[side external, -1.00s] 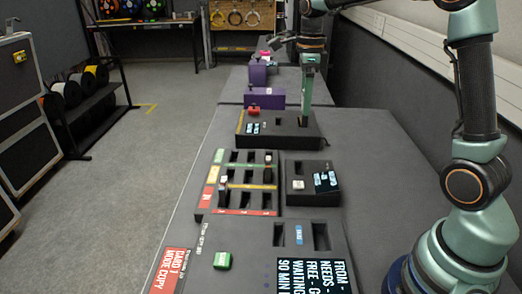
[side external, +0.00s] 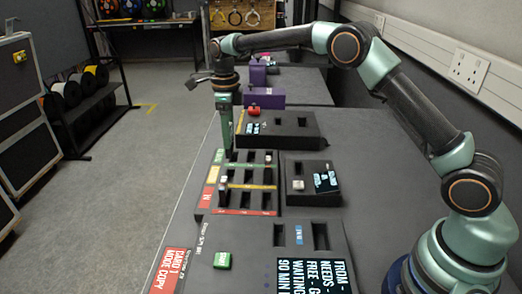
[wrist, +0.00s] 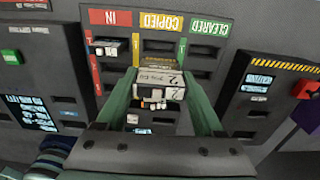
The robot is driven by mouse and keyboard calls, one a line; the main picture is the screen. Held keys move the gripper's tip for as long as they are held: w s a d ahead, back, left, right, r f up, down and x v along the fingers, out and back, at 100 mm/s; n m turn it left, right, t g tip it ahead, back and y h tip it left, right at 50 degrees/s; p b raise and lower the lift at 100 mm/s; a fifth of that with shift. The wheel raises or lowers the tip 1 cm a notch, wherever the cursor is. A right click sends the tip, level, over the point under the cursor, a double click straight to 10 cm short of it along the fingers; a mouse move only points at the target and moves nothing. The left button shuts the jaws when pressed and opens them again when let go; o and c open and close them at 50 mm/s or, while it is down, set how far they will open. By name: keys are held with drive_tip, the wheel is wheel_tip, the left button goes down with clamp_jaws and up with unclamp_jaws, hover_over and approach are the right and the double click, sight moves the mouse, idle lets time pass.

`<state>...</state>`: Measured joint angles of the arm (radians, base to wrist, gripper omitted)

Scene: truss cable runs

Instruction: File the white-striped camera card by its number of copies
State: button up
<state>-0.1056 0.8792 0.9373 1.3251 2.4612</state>
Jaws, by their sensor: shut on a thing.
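My gripper (side external: 226,148) points down over the far left of the filing rack (side external: 209,200). In the wrist view my gripper's green fingers (wrist: 160,92) are shut on a camera card (wrist: 158,78) with pale faces and a "2" on its end. The card is above the rack (wrist: 117,76), around the middle COPIED column. The rack has red IN, yellow COPIED and green CLEARED labels over dark slots. Another card (wrist: 106,47) stands in the first IN slot. In the side view a card (side external: 223,190) stands at the rack's left. Fingers hide part of the slots.
A block with a small screen (side external: 325,180) lies right of the rack. Behind it is a dark block with a red button (side external: 253,111), and a purple block (side external: 264,96) is farther back.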

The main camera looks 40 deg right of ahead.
sight(228, 153)
drive_tip(key=shift+w+a+f, duration=0.1)
drive_tip(key=shift+a+f, duration=0.25)
drive_tip(key=shift+f, duration=2.95)
drive_tip(key=shift+f, duration=1.7)
idle(0.7)
drive_tip(key=o, duration=1.5)
drive_tip(key=shift+o, duration=0.2)
drive_tip(key=shift+r, duration=3.8)
